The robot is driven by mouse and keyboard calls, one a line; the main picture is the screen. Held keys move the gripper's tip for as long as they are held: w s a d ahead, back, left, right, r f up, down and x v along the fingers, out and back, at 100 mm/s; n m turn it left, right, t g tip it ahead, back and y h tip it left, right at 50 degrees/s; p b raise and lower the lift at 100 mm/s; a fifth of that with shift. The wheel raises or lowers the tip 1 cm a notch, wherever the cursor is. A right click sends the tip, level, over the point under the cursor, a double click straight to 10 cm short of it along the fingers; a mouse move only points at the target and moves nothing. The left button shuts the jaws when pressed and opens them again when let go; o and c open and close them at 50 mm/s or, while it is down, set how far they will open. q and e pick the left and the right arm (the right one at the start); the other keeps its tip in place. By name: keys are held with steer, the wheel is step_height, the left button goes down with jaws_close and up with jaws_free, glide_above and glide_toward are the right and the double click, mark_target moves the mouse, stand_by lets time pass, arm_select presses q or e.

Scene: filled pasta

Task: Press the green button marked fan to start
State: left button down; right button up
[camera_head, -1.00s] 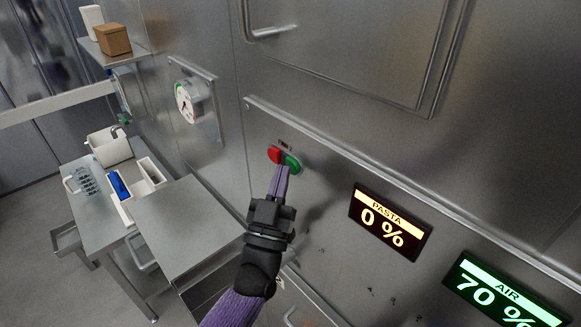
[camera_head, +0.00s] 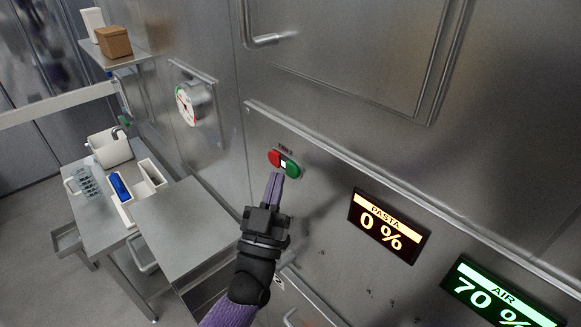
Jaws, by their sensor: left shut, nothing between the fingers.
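A button unit with a red half (camera_head: 274,158) on the left and a green half (camera_head: 293,169) on the right is set in the steel panel. A bright white square (camera_head: 284,163) shows between the halves. The small label (camera_head: 285,149) above is hard to read but seems to start with "FAN". My left gripper (camera_head: 275,176) is shut and empty. My right gripper is out of view.
Displays read PASTA 0 % (camera_head: 385,226) and AIR 70 % (camera_head: 495,292) to the right. A round gauge (camera_head: 188,105) is on the wall at left. A steel table (camera_head: 95,217) holds trays. A door handle (camera_head: 268,41) sticks out above.

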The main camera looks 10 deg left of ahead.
arm_select(q)
steer(key=s+a+p, duration=0.1)
steer(key=s, duration=0.1)
steer(key=s+a+p, duration=0.1)
steer(key=s+a, duration=0.1)
stand_by(0.5)
stand_by(0.6)
